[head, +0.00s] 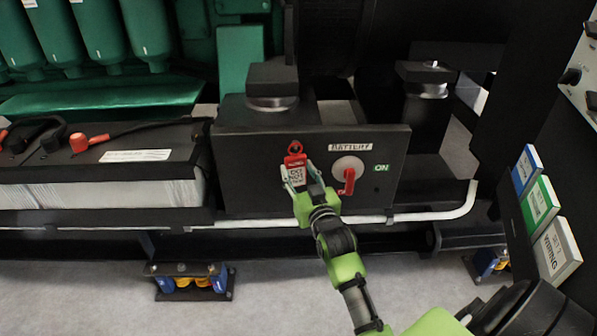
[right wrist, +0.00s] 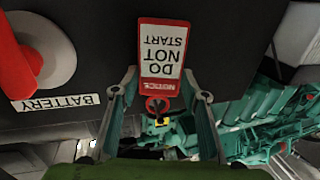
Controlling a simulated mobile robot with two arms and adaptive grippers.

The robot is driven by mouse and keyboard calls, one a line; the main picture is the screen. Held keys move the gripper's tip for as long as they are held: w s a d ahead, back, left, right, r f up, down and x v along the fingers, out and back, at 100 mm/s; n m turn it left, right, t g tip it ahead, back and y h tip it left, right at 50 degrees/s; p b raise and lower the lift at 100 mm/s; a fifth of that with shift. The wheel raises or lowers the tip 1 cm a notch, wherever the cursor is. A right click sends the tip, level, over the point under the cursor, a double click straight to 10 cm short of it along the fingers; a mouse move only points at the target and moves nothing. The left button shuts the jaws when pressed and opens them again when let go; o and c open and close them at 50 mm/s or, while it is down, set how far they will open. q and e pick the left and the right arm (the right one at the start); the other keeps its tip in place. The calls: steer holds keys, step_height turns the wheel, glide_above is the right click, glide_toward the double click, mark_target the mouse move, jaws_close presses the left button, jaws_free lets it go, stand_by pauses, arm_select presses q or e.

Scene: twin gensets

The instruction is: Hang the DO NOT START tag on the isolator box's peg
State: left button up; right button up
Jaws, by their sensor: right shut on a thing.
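The red-and-white DO NOT START tag (head: 296,172) is at the front face of the black isolator box (head: 240,170), left of the red switch handle (head: 349,181). My right gripper (head: 303,180) is shut on the tag's lower part. In the right wrist view the tag (right wrist: 162,50) appears upside down between the fingertips (right wrist: 160,74), with its red loop (right wrist: 157,104) toward the bottom of the picture. The peg cannot be made out clearly, and I cannot tell whether the loop is around it. My left gripper is not in view.
A battery (head: 105,190) with red and black leads stands left of the box. A white pipe (head: 420,214) runs below the box. Binders (head: 557,250) stand at the right.

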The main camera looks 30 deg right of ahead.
stand_by(0.4)
steer(key=o, duration=1.1)
steer(key=shift+c, duration=0.2)
steer(key=shift+s, duration=0.1)
steer(key=v, duration=1.2)
